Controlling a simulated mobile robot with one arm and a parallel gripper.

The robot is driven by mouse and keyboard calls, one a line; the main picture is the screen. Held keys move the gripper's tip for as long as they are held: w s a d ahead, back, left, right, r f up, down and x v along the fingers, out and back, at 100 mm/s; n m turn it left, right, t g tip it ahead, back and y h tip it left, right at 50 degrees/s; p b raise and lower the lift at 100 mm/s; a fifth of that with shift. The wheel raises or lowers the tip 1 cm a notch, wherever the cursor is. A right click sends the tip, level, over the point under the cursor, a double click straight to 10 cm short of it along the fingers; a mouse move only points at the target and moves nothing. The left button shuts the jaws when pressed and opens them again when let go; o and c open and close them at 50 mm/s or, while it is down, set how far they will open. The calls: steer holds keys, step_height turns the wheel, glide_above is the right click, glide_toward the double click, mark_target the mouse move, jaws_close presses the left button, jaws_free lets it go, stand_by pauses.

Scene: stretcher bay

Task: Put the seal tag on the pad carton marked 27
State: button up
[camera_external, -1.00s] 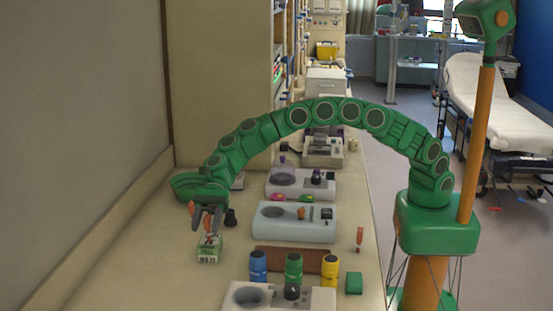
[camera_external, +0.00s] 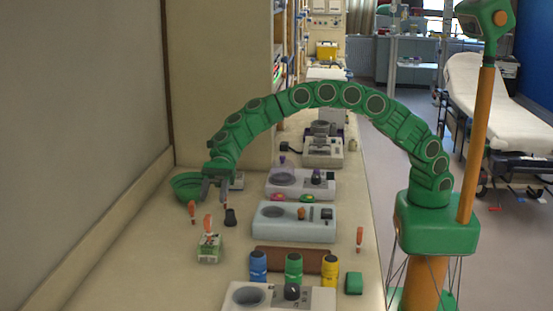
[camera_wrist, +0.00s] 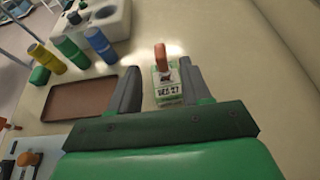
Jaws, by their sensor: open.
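The pad carton (camera_external: 209,252) is a small white and green box on the bench. In the wrist view the carton (camera_wrist: 168,92) shows a printed 27. An orange seal tag (camera_external: 208,223) stands upright on top of the carton; the tag also shows in the wrist view (camera_wrist: 160,56) at the carton's far end. My gripper (camera_external: 214,196) is open and empty, above and behind the carton, apart from the tag. In the wrist view the fingers of my gripper (camera_wrist: 160,68) frame the tag and carton without visible contact.
Other orange pieces stand at the left (camera_external: 192,211) and right (camera_external: 360,238). A green bowl (camera_external: 186,187) is beside my gripper. The front left is clear.

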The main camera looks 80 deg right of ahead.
steer(key=shift+v, duration=0.9)
steer(key=s+d+r+n+g+h, duration=0.1)
steer(key=s+d+r+n, duration=0.25)
steer(key=s, duration=0.45)
steer(key=s+d+r+n+h, duration=0.2)
steer(key=s+d+n, duration=0.15)
steer(key=s, duration=0.35)
steer(key=s+d+r+n+g+h, duration=0.1)
steer(key=s+d+r+n, duration=0.2)
steer(key=s, duration=0.5)
steer(key=s+d+f+n+h, duration=0.3)
steer(key=s+d+n+h, duration=0.1)
steer(key=s+d, duration=1)
steer(key=s+d+f+n+h, duration=0.2)
steer(key=s+d+n+h, duration=0.2)
steer(key=s+d, duration=1)
steer(key=s+h, duration=0.1)
steer(key=s, duration=0.3)
steer(key=shift+d+f, duration=0.35)
